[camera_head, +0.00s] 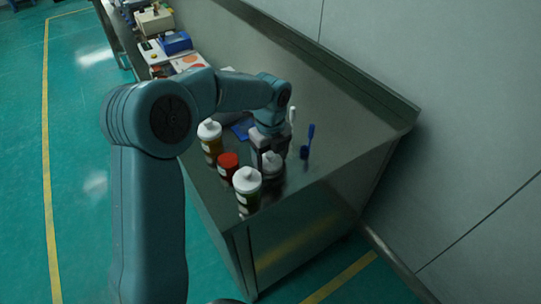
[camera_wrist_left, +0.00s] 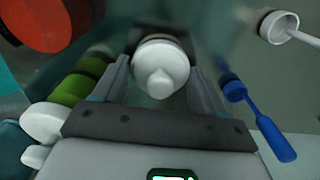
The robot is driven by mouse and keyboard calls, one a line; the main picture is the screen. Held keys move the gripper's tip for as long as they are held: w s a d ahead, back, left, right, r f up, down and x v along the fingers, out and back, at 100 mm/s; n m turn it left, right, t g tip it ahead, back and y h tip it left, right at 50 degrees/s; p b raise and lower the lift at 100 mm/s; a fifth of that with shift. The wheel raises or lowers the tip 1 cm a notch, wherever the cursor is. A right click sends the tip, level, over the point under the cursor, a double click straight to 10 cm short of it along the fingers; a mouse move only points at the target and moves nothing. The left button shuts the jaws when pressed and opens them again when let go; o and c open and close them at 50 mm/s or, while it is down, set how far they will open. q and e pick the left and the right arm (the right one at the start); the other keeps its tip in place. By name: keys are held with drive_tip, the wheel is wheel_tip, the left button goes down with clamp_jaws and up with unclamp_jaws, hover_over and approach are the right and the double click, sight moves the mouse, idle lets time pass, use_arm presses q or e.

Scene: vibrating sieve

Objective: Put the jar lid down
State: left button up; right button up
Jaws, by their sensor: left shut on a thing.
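The white jar lid (camera_wrist_left: 162,70), with a knob in its middle, sits between the fingers of my left gripper (camera_wrist_left: 160,82) in the left wrist view. The gripper is shut on it. In the head view my left gripper (camera_head: 268,152) is low over the near end of the metal bench, and the white lid (camera_head: 272,162) shows at its fingers. What lies directly under the lid is hidden. A jar with a white top (camera_head: 247,187) stands just in front and to the left. A red-topped jar (camera_head: 228,165) and another white-topped jar (camera_head: 209,136) stand to the left. My right gripper is out of view.
A blue scoop (camera_head: 307,143) and a white scoop (camera_head: 291,116) are right of the gripper; both show in the wrist view. A blue item (camera_head: 243,129) lies behind the jars. Machines (camera_head: 172,43) stand farther along the bench (camera_head: 335,143). Its right end is bare.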

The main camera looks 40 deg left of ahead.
sight(270, 154)
use_arm(q)
drive_tip(key=shift+f, duration=0.15)
drive_tip(key=o, duration=1)
wheel_tip(270, 154, up, 12)
drive_tip(key=shift+r+p, duration=0.2)
drive_tip(key=shift+p, duration=0.3)
